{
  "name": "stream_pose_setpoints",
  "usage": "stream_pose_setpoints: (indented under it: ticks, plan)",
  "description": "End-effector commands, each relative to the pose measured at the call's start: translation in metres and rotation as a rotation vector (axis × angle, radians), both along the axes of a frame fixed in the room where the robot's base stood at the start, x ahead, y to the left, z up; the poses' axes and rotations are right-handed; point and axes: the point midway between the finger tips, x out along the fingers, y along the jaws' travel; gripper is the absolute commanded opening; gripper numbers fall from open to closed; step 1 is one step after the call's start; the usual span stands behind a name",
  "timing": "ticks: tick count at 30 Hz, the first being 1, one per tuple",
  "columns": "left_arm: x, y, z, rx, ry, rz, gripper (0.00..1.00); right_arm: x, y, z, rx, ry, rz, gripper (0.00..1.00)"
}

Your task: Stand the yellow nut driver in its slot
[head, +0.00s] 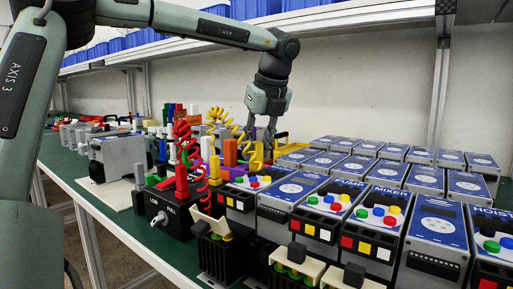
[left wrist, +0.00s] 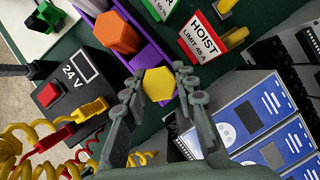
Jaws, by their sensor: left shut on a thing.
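The yellow nut driver shows in the left wrist view as a yellow hexagonal handle end (left wrist: 159,86) between my left gripper's fingers (left wrist: 163,88). The left gripper is shut on it. In the head view my left gripper (head: 262,143) points down over the crowded bench beside the orange handle. The purple rack (left wrist: 151,31) holds an orange hexagonal handle (left wrist: 117,34). The yellow handle overlaps the rack's near end in the wrist view. Its shaft and tip are hidden, so I cannot tell whether it is in a slot. My right gripper is not in view.
A black 24 V box (left wrist: 71,83) with plugs and coiled cords stands beside the rack. A red HOIST sign (left wrist: 205,38) is on the other side. Rows of blue-faced units (head: 437,222) fill the right of the bench. A shelf with blue bins (head: 252,8) hangs above.

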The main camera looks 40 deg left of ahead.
Motion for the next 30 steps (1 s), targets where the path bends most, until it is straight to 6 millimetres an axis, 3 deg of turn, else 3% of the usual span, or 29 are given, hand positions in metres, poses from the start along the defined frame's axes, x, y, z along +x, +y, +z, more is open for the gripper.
stream_pose_setpoints:
  ticks: [10, 11, 17, 26, 30]
  plan:
    - [0.0, 0.0, -0.003, 0.001, -0.001, 0.0, 0.0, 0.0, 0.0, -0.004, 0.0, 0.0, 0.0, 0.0]
    - [0.0, 0.0, -0.003, 0.001, -0.001, 0.0, 0.29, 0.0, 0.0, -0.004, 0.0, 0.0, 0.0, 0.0]
    - [0.0, 0.0, -0.003, 0.0, -0.001, 0.0, 0.52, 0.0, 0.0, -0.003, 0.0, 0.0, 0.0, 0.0]
    - [0.0, -0.001, -0.002, 0.0, 0.0, 0.0, 0.52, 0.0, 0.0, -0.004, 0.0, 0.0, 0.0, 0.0]
    - [-0.001, -0.006, 0.011, 0.002, -0.003, -0.001, 0.52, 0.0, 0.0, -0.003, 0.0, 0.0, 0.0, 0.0]
